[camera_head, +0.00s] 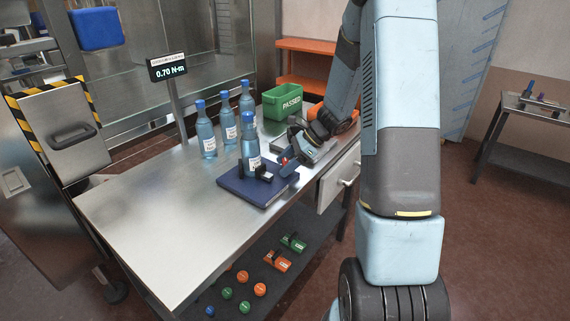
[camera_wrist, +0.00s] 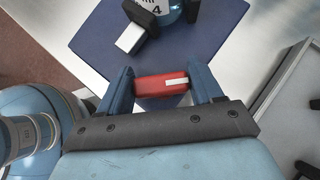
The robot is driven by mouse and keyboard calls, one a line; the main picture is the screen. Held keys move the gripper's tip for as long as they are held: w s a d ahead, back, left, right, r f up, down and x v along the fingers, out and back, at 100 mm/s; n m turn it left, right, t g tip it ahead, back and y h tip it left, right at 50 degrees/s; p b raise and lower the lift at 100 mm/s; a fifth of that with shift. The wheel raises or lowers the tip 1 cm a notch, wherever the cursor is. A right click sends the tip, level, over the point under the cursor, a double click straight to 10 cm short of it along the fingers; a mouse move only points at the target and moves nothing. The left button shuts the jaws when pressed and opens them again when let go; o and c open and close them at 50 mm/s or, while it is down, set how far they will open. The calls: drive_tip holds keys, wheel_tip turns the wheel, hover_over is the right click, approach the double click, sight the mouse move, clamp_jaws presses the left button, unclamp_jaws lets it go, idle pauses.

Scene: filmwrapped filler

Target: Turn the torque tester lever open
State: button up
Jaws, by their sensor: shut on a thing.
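The torque tester is a dark blue base plate (camera_head: 238,186) on the steel table, with black clamp blocks (camera_head: 263,173) around the foot of an upright blue bottle (camera_head: 250,147). The base plate also shows in the wrist view (camera_wrist: 95,42). My gripper (camera_head: 287,164) is at the tester's right side. In the wrist view my gripper (camera_wrist: 162,88) has its two blue fingers shut on the red lever grip (camera_wrist: 155,86), which has a white mark. The grip lies across between the fingers. The rest of the lever is hidden.
Several blue-capped bottles (camera_head: 206,135) stand behind the tester. A display (camera_head: 168,68) on a post reads 0.70 N·m. A green PASSED bin (camera_head: 283,102) stands at the table's back. The table's left front (camera_head: 150,225) is clear. Coloured caps and blocks lie on the shelf below.

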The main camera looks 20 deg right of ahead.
drive_tip(key=n+g, duration=0.3)
drive_tip(key=shift+n, duration=0.3)
drive_tip(key=n+g, duration=0.2)
drive_tip(key=n+g+h, duration=0.1)
drive_tip(key=n, duration=0.2)
drive_tip(key=shift+n+g+h, duration=0.3)
drive_tip(key=shift+g, duration=0.1)
drive_tip(key=n+g+h, duration=0.2)
drive_tip(key=n, duration=0.2)
drive_tip(key=shift+h, duration=0.3)
drive_tip(key=shift+n+g+h, duration=0.7)
drive_tip(key=shift+n+h, duration=0.9)
drive_tip(key=shift+n, duration=0.8)
drive_tip(key=shift+s, duration=0.1)
